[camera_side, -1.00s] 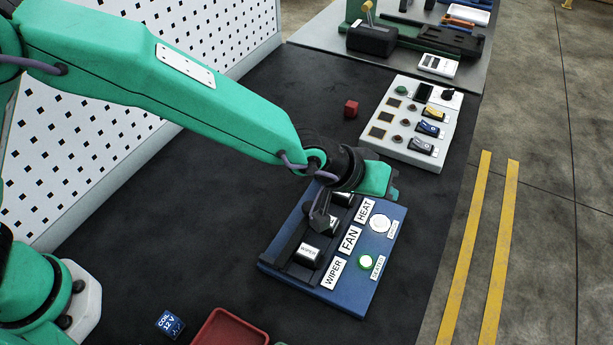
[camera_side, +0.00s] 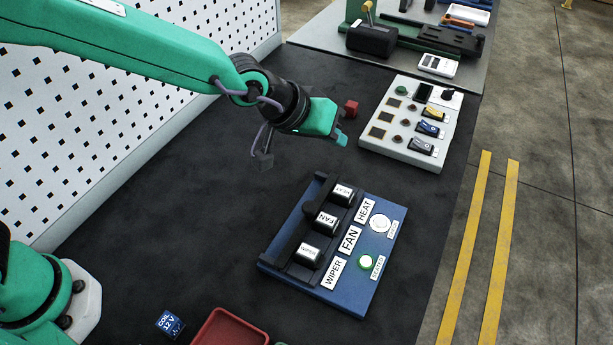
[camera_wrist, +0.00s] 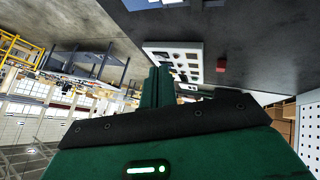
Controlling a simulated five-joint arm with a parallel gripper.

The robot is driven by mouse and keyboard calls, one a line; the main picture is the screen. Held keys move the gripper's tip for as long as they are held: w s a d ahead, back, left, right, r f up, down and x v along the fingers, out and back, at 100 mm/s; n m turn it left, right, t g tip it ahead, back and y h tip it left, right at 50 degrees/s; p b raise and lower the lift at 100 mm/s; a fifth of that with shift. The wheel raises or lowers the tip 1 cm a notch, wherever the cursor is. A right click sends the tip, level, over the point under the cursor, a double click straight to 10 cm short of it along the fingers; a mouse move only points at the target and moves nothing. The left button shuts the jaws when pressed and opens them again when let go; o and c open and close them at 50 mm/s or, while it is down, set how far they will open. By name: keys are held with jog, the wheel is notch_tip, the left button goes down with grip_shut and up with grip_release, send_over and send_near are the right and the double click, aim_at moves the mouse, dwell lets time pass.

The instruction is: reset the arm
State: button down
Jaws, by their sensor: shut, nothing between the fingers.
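My gripper (camera_side: 341,139) is in the air over the black mat, beyond the blue panel and clear of it. It is shut and empty. In the wrist view its green fingers (camera_wrist: 157,88) stand together in the middle. The blue panel (camera_side: 345,296) lies on the mat with WIPER, FAN and HEAT labels. Three modules sit in its black rack: WIPER (camera_side: 308,253), FAN (camera_side: 327,221) and HEAT (camera_side: 343,192). A round green-ringed lamp (camera_side: 366,262) glows beside the SEATED label. A white round button (camera_side: 380,224) is above it.
A small red cube (camera_side: 351,108) sits just beyond my gripper. A pale switch panel (camera_side: 395,153) stands to its right. A red tray (camera_side: 232,328) and a blue COIL 12 V block (camera_side: 170,324) are at the front. A perforated white wall (camera_side: 200,30) borders the left. The mat's middle is clear.

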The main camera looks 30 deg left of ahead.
jog(key=s+a+r+y, duration=0.1)
jog(key=s+a+r, duration=0.3)
jog(key=a, duration=0.6)
jog(key=s+a+r+y, duration=0.2)
jog(key=s+a+r, duration=0.15)
jog(key=a, duration=0.75)
jog(key=s+a+g+y, duration=0.1)
jog(key=s+a+y, duration=0.1)
jog(key=s+a, duration=1)
jog(key=s, duration=0.2)
jog(key=shift+s, duration=0.3)
